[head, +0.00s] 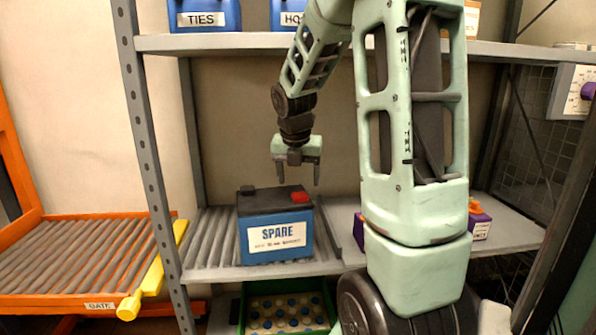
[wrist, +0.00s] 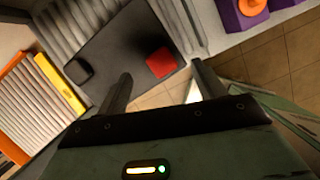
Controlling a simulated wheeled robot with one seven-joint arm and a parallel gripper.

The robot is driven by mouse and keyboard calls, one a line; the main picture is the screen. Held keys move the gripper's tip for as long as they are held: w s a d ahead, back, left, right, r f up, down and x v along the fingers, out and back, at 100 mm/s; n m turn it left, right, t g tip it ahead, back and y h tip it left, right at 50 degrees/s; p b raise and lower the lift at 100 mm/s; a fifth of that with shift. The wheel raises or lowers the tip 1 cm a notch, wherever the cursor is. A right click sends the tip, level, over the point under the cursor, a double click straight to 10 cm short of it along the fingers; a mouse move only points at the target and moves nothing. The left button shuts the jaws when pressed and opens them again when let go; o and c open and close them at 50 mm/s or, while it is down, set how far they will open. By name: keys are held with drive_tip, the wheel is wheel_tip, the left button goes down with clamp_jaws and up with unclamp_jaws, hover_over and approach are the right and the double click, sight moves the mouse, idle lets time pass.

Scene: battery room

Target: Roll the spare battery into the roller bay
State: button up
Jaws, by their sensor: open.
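The spare battery (head: 276,243) is a blue box with a dark top, a white SPARE label, a black terminal cap and a red one. It stands upright on the grey rollers (head: 210,262) of the shelf. Its dark top (wrist: 115,45) also shows in the wrist view. My gripper (head: 298,182) is open and empty, above the battery's top and apart from it in the head view. Its fingers (wrist: 157,85) show in the wrist view. The orange roller bay (head: 75,262) is at the left, with an empty roller bed. A yellow gate bar (head: 155,275) lies along its right side, beside a GATE label.
A grey shelf post (head: 150,150) stands between the bay and the shelf. An upper shelf (head: 230,43) with blue bins is above. Purple boxes (head: 481,225) stand right of the battery. A green crate (head: 318,312) of bottles is below. A control box (head: 572,92) hangs at the right.

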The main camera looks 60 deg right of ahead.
sight(299, 193)
drive_tip(key=shift+b+x, duration=0.65)
drive_tip(key=shift+x, duration=1.65)
drive_tip(key=shift+a, duration=0.1)
clamp_jaws()
